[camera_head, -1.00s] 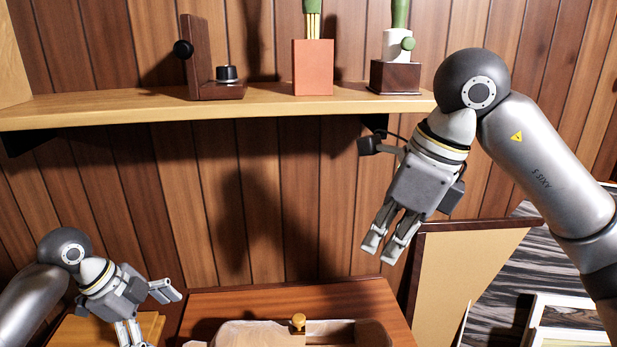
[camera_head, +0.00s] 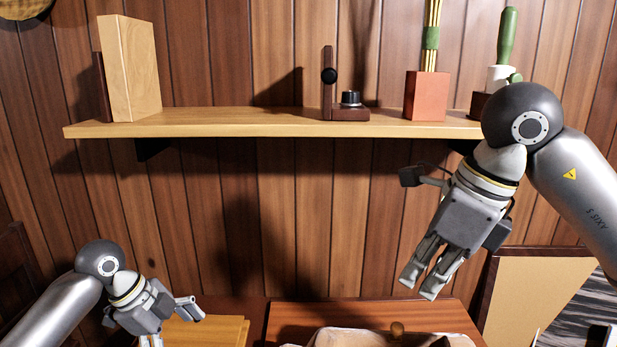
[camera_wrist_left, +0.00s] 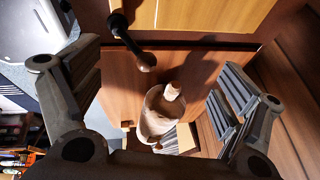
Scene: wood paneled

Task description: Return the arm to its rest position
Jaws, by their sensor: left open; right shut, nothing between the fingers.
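My right arm comes in from the right in the head view, bent at a dark round joint. Its gripper (camera_head: 420,286) hangs in the air below the shelf's right end, fingers pointing down, shut and empty. My left gripper (camera_head: 170,325) is low at the left in the head view, open, partly cut by the bottom edge. In the left wrist view its two fingers (camera_wrist_left: 158,98) stand wide apart with nothing held between them.
A wall shelf (camera_head: 240,121) carries a wooden box (camera_head: 133,68), a dark bracket-like object (camera_head: 331,95), an orange pot (camera_head: 425,96) and a green-handled item (camera_head: 506,35). Below is a wooden table (camera_head: 375,311) with a pale container (camera_wrist_left: 153,125). A framed board (camera_head: 535,295) stands at right.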

